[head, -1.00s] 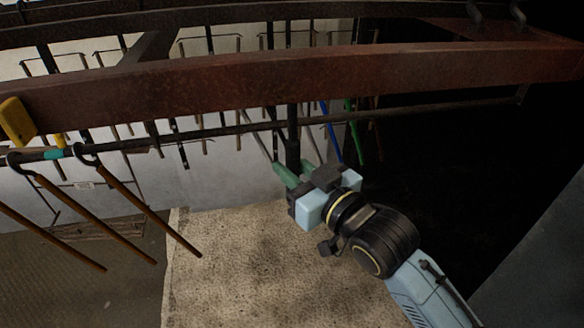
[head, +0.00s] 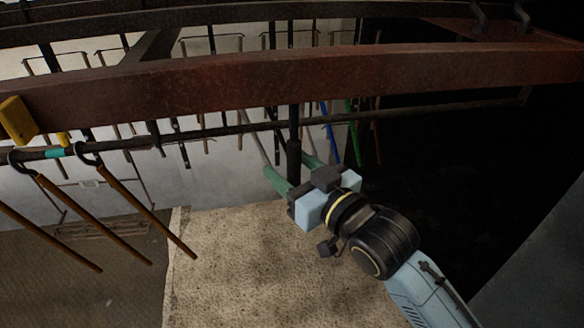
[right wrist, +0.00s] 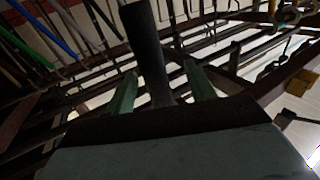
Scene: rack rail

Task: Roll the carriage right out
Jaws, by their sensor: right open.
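A black upright bar with a thicker dark grip (head: 294,158) hangs below the red-brown beam; I take it for the carriage's handle. The beam hides part of it, and I cannot make out the carriage body. My right gripper (head: 296,168) has green fingers, open on either side of the grip, with a gap visible on the left. In the right wrist view the dark grip (right wrist: 148,55) stands between the two spread green fingers (right wrist: 158,92). My left gripper is not in view.
The thick red-brown beam (head: 330,78) crosses above my right gripper. A thin dark rail (head: 230,130) runs below it. Brown rods (head: 135,208) hang on hooks at left, near a yellow block (head: 17,120). Blue (head: 329,135) and green rods hang behind. A beige floor patch (head: 230,270) lies below.

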